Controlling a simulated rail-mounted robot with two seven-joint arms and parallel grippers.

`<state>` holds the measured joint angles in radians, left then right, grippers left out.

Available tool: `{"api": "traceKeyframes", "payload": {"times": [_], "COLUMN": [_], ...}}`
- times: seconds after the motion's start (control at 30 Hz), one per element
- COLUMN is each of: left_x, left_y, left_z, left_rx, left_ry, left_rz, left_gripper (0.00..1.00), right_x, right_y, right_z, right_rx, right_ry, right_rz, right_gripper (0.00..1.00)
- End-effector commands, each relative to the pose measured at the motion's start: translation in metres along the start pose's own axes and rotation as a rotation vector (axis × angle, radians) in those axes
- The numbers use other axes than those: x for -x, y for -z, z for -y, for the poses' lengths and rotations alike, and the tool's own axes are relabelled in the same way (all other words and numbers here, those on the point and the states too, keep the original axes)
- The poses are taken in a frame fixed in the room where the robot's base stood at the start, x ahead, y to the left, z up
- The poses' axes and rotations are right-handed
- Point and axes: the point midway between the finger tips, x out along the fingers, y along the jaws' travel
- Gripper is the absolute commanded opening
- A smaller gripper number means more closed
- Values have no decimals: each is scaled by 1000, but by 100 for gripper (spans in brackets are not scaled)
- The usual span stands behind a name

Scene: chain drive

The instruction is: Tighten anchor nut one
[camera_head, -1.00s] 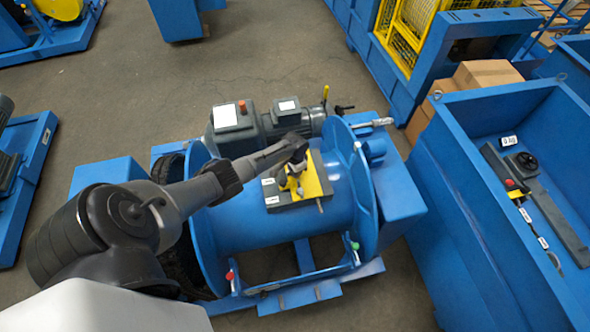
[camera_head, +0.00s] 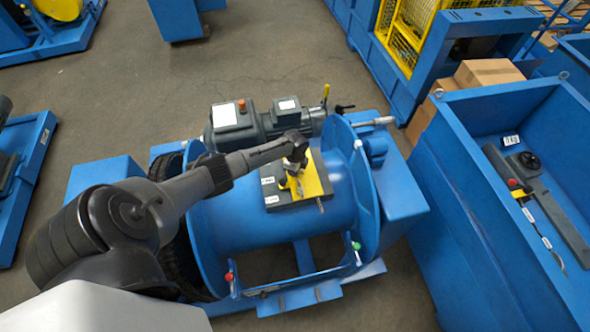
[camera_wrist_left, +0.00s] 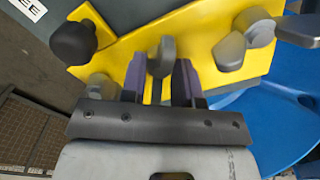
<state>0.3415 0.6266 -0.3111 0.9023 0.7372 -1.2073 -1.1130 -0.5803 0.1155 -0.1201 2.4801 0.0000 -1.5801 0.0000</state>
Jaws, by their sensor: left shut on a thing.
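A yellow plate (camera_head: 312,177) lies on a dark block with small white labels on top of the blue drum (camera_head: 255,224). My left gripper (camera_head: 294,172) points down at this plate. In the left wrist view its two purple-grey fingers (camera_wrist_left: 160,82) are on either side of a grey, rounded nut-like piece (camera_wrist_left: 161,57) standing at the yellow plate (camera_wrist_left: 200,45). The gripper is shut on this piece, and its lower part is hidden. I cannot read which anchor nut it is. My right gripper is in neither view.
In the wrist view a black knob (camera_wrist_left: 73,43) stands left of the fingers, and grey fittings (camera_wrist_left: 231,51) stand close on the right. A motor (camera_head: 262,122) is behind the drum. A large blue bin (camera_head: 470,190) stands to the right. Grey floor lies behind.

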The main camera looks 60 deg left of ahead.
Motion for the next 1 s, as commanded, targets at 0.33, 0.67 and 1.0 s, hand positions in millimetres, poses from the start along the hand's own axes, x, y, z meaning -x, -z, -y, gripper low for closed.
{"api": "traceKeyframes", "payload": {"times": [0.33, 0.67, 1.0], "left_x": [0, 0, 0], "left_y": [0, 0, 0], "left_z": [1, 1, 1], "left_rx": [-329, -643, -965], "left_ry": [1, 1, 2], "left_rz": [0, 1, 0], "left_gripper": [5, 5, 5], "right_x": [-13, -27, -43], "right_y": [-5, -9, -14], "right_z": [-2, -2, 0], "right_rx": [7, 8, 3], "right_ry": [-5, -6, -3], "right_rz": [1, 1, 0], "right_gripper": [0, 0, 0]}}
